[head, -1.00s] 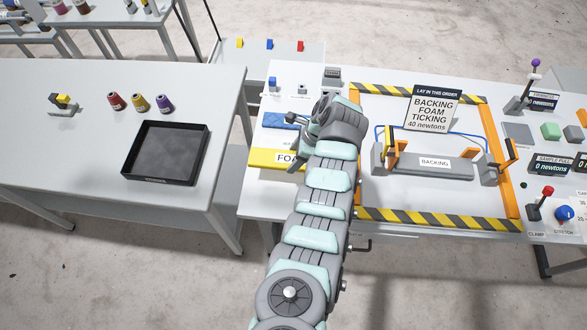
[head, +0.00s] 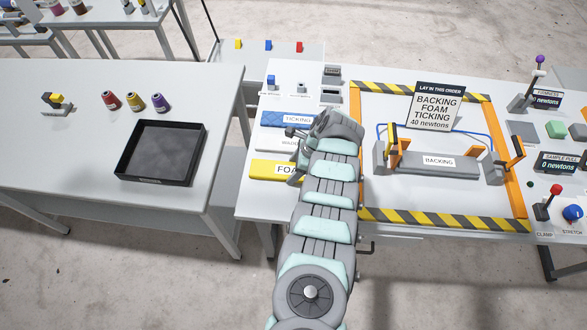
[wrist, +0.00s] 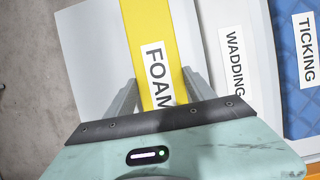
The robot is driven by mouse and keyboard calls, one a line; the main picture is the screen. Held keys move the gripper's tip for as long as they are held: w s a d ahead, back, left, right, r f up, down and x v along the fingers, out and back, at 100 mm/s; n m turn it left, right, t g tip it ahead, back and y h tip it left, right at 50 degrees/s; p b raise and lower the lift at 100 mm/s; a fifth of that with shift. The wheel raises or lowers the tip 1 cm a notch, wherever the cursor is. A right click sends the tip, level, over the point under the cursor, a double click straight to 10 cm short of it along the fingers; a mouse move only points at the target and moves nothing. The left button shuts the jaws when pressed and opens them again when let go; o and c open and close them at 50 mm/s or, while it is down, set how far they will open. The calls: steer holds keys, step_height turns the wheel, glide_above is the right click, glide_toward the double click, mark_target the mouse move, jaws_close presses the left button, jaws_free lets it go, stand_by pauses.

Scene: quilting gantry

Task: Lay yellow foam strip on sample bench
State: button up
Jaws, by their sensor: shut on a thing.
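The yellow foam strip (head: 262,167), labelled FOAM, lies flat on the left part of the white table. In the wrist view the foam strip (wrist: 146,28) runs between my two fingers. My gripper (wrist: 160,88) is shut on it across its width; my wrist partly covers its label. In the head view my gripper (head: 293,180) is at the strip's right end, mostly hidden by my arm. The sample bench seems to be the grey bed (head: 405,163) inside the hazard-striped frame, to the right. A piece labelled BACKING (head: 438,161) lies on it, between orange clamps.
The wadding strip (wrist: 235,60) and the blue ticking strip (wrist: 291,60) lie beside the foam. An order sign (head: 435,107) stands behind the bed. The orange clamps (head: 397,150) and a red-knobbed lever (head: 550,200) stick up. A black tray (head: 160,178) is on the left table.

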steer(key=shift+f, duration=0.2)
steer(key=o, duration=1.3)
steer(key=shift+r, duration=0.2)
steer(key=p+v, duration=0.3)
steer(key=v, duration=0.9)
steer(key=shift+s+a+r, duration=0.1)
steer(key=shift+s, duration=0.1)
